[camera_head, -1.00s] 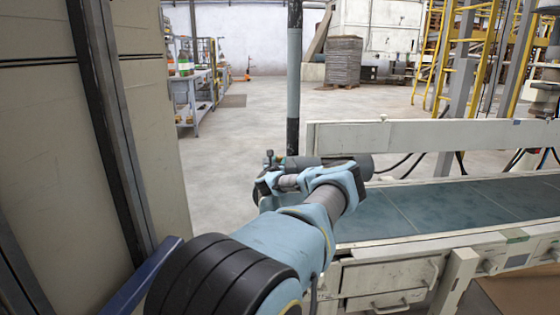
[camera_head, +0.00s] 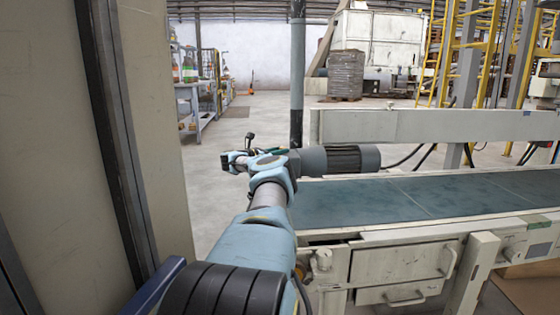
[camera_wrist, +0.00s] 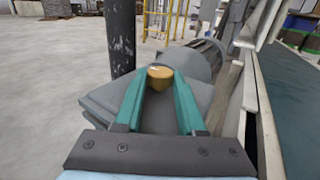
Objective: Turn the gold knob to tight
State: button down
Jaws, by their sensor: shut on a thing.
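The gold knob (camera_wrist: 160,76) shows in the wrist view as a small rounded gold piece between the tips of my gripper (camera_wrist: 160,84). The two teal fingers are shut on its sides. Its markings and how tight it sits cannot be seen. In the head view my gripper (camera_head: 275,150) is mostly hidden by my wrist, with only a little teal showing beside the grey motor. The gripped knob cannot be made out there.
A grey finned motor (camera_head: 340,160) lies just right of my wrist, at the end of the conveyor belt (camera_head: 400,198). A dark upright post (camera_head: 297,75) stands behind. Open floor (camera_head: 235,125) lies beyond.

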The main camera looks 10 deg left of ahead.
jog(key=shift+w+f+m+g+h+b, duration=0.1)
jog(key=shift+m+g+h+b, duration=0.45)
jog(key=shift+b, duration=0.8)
jog(key=shift+r+g+h+b, duration=0.25)
jog(key=shift+b, duration=0.3)
jog(key=c, duration=0.5)
grip_release()
jog(key=shift+f, duration=0.1)
jog(key=p+v, duration=0.3)
jog(key=v, duration=0.7)
jog(key=shift+s+a+p, duration=0.25)
jog(key=shift+a+p, duration=0.05)
jog(key=shift+p, duration=0.1)
